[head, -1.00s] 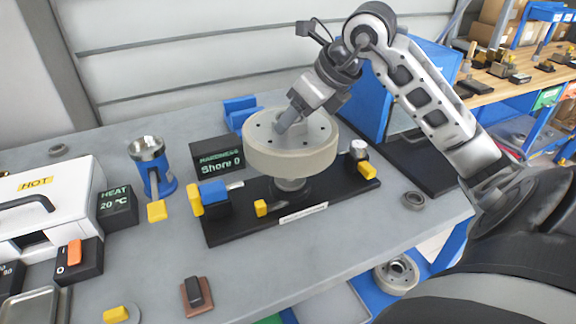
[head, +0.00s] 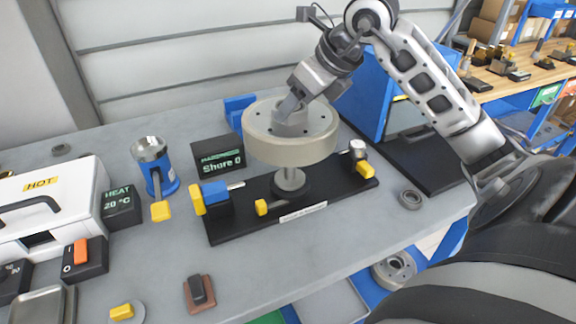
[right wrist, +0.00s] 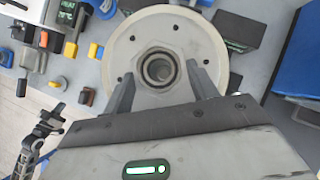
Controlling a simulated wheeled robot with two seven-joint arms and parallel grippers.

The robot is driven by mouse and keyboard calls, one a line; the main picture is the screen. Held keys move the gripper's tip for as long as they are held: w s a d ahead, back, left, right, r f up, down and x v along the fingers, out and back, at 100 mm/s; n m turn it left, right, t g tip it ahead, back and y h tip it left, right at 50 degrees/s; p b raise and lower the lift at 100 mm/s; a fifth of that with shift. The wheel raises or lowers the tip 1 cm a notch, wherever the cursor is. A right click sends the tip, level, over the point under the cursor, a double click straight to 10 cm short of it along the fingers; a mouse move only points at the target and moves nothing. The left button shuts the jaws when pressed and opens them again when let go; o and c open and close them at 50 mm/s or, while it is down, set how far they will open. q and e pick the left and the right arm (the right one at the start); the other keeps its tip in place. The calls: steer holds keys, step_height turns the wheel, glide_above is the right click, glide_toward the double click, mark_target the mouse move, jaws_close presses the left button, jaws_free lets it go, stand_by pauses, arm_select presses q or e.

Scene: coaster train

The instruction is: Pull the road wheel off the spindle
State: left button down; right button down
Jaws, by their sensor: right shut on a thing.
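The road wheel (head: 290,152) is a thick cream disc with a grey hub and small holes around it. It is level above the black fixture base (head: 330,198), with the spindle (head: 291,178) showing beneath it. My right gripper (head: 290,108) reaches down from above and is shut on the wheel's hub. In the right wrist view the fingers (right wrist: 158,88) lie on either side of the hub, and the wheel (right wrist: 205,42) shows its central bore. I cannot tell whether the spindle's top is still inside the bore.
The fixture carries a blue and yellow clamp (head: 213,192) at left and a yellow-handled part (head: 363,168) at right. A hardness display (head: 217,158) and a blue cup stand (head: 153,165) are on the left. A grey ring (head: 410,199) lies at right. The front table middle is mostly clear.

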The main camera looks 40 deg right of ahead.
steer(key=shift+w+d+r, duration=0.1)
steer(key=shift+r, duration=0.65)
steer(key=shift+r+p, duration=0.8)
steer(key=shift+r, duration=1.05)
steer(key=shift+f, duration=0.1)
